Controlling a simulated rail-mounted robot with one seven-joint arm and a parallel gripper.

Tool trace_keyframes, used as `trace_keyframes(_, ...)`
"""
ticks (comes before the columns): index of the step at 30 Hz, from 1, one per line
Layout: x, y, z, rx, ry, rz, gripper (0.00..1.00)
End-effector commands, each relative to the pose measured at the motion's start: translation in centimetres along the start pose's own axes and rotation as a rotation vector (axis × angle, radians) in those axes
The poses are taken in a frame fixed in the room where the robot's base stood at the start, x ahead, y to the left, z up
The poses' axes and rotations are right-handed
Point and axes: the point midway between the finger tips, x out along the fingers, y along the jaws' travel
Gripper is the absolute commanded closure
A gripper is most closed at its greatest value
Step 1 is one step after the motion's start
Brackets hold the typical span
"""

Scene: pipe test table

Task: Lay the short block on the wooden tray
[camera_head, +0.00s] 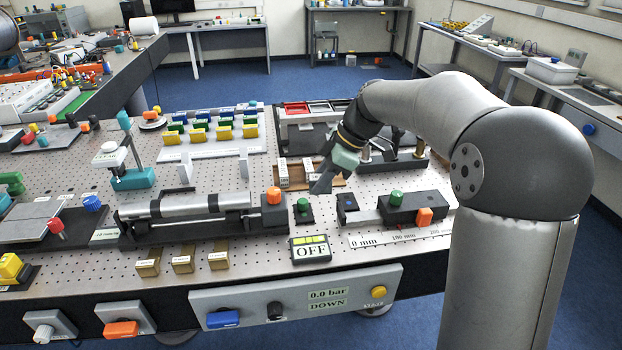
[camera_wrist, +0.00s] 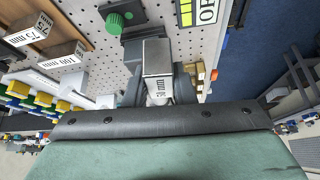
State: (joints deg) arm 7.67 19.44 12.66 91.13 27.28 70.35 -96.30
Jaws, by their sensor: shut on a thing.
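My gripper (camera_head: 322,183) hangs over the pegboard table beside the front right part of the wooden tray (camera_head: 328,182). In the wrist view my gripper (camera_wrist: 158,80) is shut on the short block (camera_wrist: 157,56), a grey block with a label that seems to read 50 mm. In the head view the short block cannot be made out behind the fingers. The wooden tray (camera_wrist: 73,14) also shows at the left of the wrist view. Two longer blocks lie on it: the 75 mm block (camera_wrist: 32,27) and the 100 mm block (camera_wrist: 62,56).
A green knob on a dark base (camera_head: 303,205) stands just in front of my gripper. A sliding gauge with a green knob (camera_head: 397,198) is to the right. The OFF display (camera_head: 310,249) is at the table's front.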

Motion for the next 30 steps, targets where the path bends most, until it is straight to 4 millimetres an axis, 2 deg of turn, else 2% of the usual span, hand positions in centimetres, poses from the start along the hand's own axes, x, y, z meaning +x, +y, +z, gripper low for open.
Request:
trace_keyframes(9,-1.2,5.3,3.2,0.707,0.000,0.413,1.00)
trace_keyframes(15,-2.9,7.8,4.2,1.023,0.000,0.597,1.00)
trace_keyframes(21,-4.0,9.1,4.7,1.196,0.000,0.692,1.00)
trace_keyframes(25,-4.2,9.9,4.8,1.242,0.000,0.715,1.00)
trace_keyframes(30,-3.0,13.1,5.3,1.253,-0.003,0.717,1.00)
